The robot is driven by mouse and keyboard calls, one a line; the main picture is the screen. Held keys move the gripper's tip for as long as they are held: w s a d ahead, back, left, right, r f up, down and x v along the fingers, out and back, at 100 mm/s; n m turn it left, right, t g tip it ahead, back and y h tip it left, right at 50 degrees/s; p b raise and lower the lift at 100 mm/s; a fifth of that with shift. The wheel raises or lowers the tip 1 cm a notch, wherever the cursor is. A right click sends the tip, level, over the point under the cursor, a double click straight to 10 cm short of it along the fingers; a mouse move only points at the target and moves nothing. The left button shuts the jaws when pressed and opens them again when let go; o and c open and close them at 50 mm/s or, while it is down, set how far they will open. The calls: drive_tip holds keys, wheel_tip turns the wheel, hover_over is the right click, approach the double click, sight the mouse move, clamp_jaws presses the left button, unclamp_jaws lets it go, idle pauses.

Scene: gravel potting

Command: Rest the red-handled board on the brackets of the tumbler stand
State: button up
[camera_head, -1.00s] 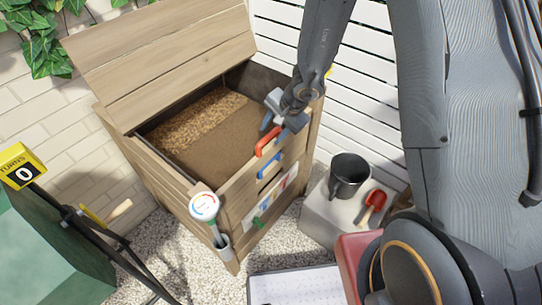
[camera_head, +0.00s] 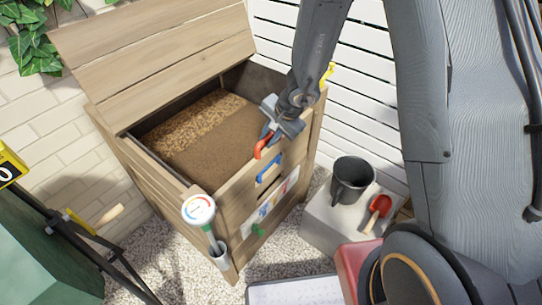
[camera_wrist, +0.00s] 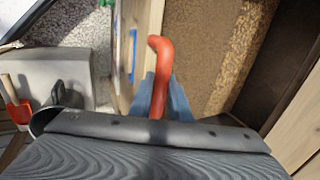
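The red handle (camera_head: 259,151) is on the top front board (camera_head: 236,182) of a wooden bin; this board sits in the bin's front. My gripper (camera_head: 268,137) is at this handle from above. In the wrist view, its blue fingers (camera_wrist: 161,92) lie on either side of the red handle (camera_wrist: 160,55) and appear closed against it. The far finger is mostly hidden in the head view. The tumbler stand (camera_head: 112,262) has dark legs at the lower left, beside a green drum (camera_head: 45,260). A yellow piece (camera_head: 80,222) shows on it; its brackets are not clear.
The open bin holds brown soil (camera_head: 215,140). A blue handle (camera_head: 268,172) and a green one (camera_head: 258,230) are lower on its front. A dial gauge (camera_head: 199,210) stands at its corner. A dark jug (camera_head: 352,180) and red scoop (camera_head: 378,207) rest on a pale block (camera_head: 325,222).

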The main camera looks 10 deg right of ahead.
clamp_jaws()
wheel_tip(320, 180, up, 14)
drive_tip(key=p, duration=1.3)
drive_tip(key=shift+f, duration=0.2)
drive_tip(key=shift+w, duration=0.1)
idle(0.6)
